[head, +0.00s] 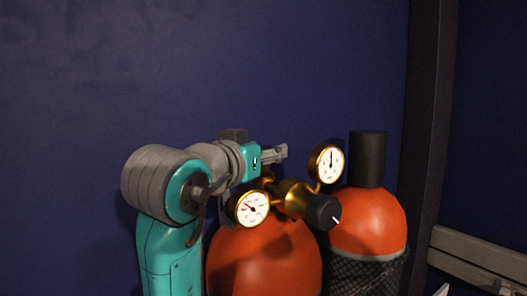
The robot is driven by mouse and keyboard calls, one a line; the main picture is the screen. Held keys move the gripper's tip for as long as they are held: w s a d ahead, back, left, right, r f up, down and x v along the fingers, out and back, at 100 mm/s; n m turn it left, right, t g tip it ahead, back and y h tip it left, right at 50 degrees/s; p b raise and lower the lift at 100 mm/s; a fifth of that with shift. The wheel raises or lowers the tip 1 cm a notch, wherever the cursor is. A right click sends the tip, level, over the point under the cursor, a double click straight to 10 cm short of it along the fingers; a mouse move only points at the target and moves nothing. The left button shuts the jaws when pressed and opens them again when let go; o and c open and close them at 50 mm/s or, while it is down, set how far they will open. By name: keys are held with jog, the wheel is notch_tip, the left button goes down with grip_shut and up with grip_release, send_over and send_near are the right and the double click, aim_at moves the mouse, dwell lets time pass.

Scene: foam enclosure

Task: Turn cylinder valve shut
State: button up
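An orange cylinder (262,262) stands upright in the lower middle of the head view. A brass regulator (293,196) sits on its top, with a left gauge (250,209), a right gauge (327,164) and a black knob (322,212) with a white mark facing me. I cannot pick out a separate cylinder valve handwheel; the gauges, regulator and arm cover part of the cylinder neck. My gripper (281,153) is above and behind the regulator, left of the right gauge, pointing right. Its fingers are small and seen from the side; whether they touch anything is unclear.
A second orange cylinder (368,226) with a black cap (368,158) and dark netting stands close on the right. A dark post (428,110) and a grey rail (475,255) are farther right. The blue wall (250,70) is behind; the space above the cylinders is clear.

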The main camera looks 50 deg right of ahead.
jog(key=m+g, duration=0.2)
jog(key=g, duration=0.1)
jog(key=m+g, duration=0.2)
jog(key=g, duration=0.2)
jog(key=shift+w+m, duration=0.15)
jog(key=shift+m, duration=0.15)
jog(key=m+g+y, duration=0.1)
jog(key=m+g, duration=0.1)
jog(key=g, duration=0.2)
jog(key=m+g+y, duration=0.1)
jog(key=m+g, duration=0.2)
jog(key=g, duration=0.1)
jog(key=shift+y, duration=0.3)
jog(key=shift+m, duration=0.4)
jog(key=o, duration=1.2)
jog(key=shift+v, duration=3.7)
